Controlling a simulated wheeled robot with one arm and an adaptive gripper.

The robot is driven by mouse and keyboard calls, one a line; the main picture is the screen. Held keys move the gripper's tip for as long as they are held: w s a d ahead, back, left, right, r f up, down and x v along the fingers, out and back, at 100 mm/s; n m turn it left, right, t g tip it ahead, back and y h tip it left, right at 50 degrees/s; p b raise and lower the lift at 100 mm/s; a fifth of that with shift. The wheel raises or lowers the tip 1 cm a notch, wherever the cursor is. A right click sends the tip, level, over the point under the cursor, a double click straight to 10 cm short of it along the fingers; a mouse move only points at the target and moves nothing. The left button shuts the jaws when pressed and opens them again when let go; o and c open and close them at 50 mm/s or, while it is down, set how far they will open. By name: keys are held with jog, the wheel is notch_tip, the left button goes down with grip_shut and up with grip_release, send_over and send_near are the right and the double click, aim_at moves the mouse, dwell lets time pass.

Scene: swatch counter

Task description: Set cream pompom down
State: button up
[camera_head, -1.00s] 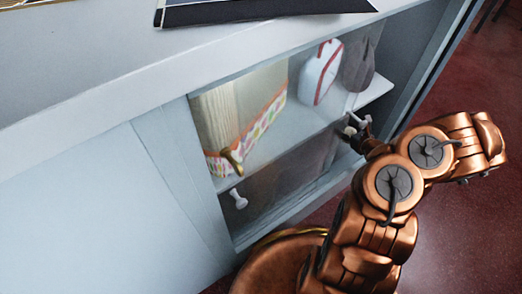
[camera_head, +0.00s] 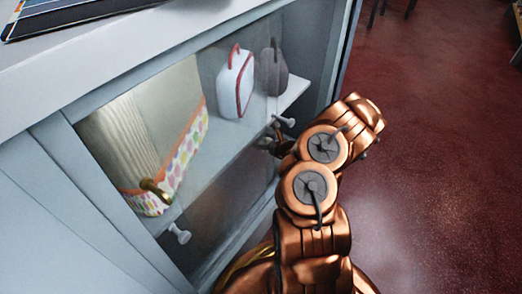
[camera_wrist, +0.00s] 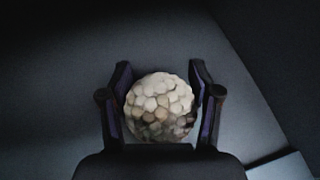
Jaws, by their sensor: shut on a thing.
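The cream pompom (camera_wrist: 159,108) is a round, knobbly ball that sits between the two fingers of my gripper (camera_wrist: 160,78) in the wrist view. The fingers are shut on its left and right sides. Behind it in that view is a dark, plain grey surface; I cannot tell how far away it is or whether the pompom touches it. In the head view, my gripper (camera_head: 269,143) is a small dark shape at the cabinet front, below the right end of the shelf. It is mostly hidden by my copper arm, and the pompom cannot be made out there.
The grey-white counter (camera_head: 130,52) has a glazed cabinet below. On its shelf (camera_head: 222,142) stand a polka-dot box (camera_head: 180,160), a white bag with red trim (camera_head: 235,84) and a dark bag (camera_head: 273,68). White knobs (camera_head: 179,234) and a brass handle (camera_head: 155,189) stick out. Red floor (camera_head: 430,150) is open at right.

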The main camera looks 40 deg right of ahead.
jog(key=shift+f+b, duration=0.75)
jog(key=shift+f, duration=1.2)
jog(key=shift+r, duration=0.1)
jog(key=o, duration=0.9)
jog(key=shift+o, duration=0.2)
